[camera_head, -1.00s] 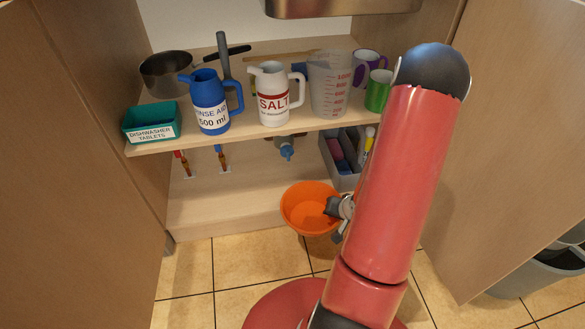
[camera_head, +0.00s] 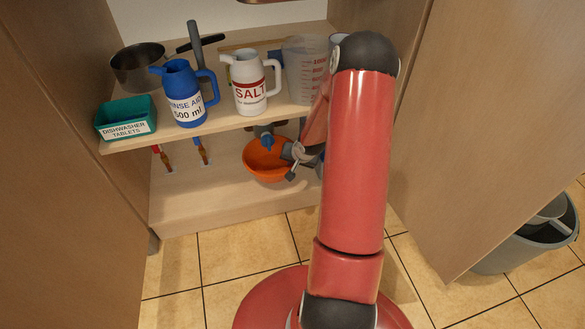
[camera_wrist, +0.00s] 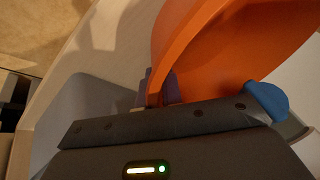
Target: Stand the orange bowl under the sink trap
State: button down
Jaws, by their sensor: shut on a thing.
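The orange bowl (camera_head: 262,170) is inside the cupboard, below the shelf and above or on the cupboard floor; I cannot tell whether it touches. My gripper (camera_head: 297,155) is shut on the bowl's right rim. In the wrist view the jaws (camera_wrist: 158,92) pinch the wall of the bowl (camera_wrist: 225,55). The sink trap (camera_head: 267,140), grey with a blue lower end, hangs below the shelf over the bowl's far side. A blue rounded part (camera_wrist: 268,101) shows close to the jaws in the wrist view.
The shelf (camera_head: 225,118) above carries a teal box (camera_head: 126,121), a blue jug (camera_head: 184,95), a white salt jug (camera_head: 249,85), a pot (camera_head: 137,68) and a measuring jug (camera_head: 303,68). Cupboard floor (camera_head: 210,200) at the front is bare.

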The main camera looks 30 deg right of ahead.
jog(key=shift+w+f+b, duration=0.15)
jog(key=shift+f+b, duration=0.2)
jog(key=shift+f, duration=0.55)
jog(key=shift+w+f+b, duration=0.1)
jog(key=shift+f+b, duration=0.2)
jog(key=shift+f, duration=0.55)
jog(key=c, duration=1.6)
grip_release()
jog(key=shift+f, duration=0.1)
jog(key=shift+o, duration=0.2)
jog(key=shift+r, duration=0.25)
jog(key=p+v, duration=0.4)
jog(key=v, duration=0.7)
jog(key=shift+s+r, duration=0.25)
jog(key=shift+r, duration=0.05)
